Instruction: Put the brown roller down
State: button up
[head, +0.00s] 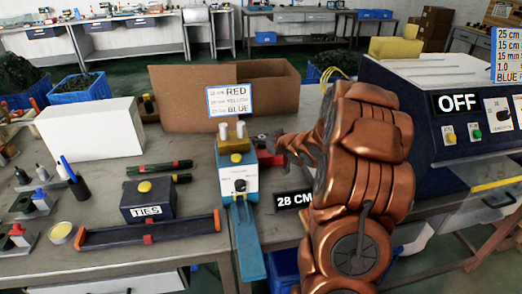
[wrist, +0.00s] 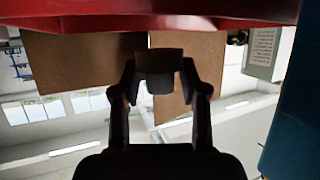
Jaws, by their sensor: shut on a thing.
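My gripper (wrist: 158,88) is shut on a short brown roller (wrist: 158,62) with a greyer end, seen between its two fingertips in the wrist view. In the head view my gripper (head: 284,148) reaches left from my copper arm, just right of the small blue-and-white machine (head: 238,182). The held roller cannot be made out there. Two pale tan pegs (head: 240,130) stand upright on top of that machine. A red surface (wrist: 150,12) spans the top of the wrist view.
A brown cardboard box (head: 180,100) stands behind the machine, with a colour-length sign on it. A black TIES box (head: 148,203) and a white box (head: 90,130) are to the left. The large machine marked OFF (head: 440,125) stands right. Bare grey table (head: 120,265) shows front left.

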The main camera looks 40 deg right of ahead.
notch_tip(320, 180, down, 4)
jog(key=shift+r, duration=0.15)
jog(key=shift+s+a+f+b, duration=0.1)
jog(key=shift+f+b, duration=0.25)
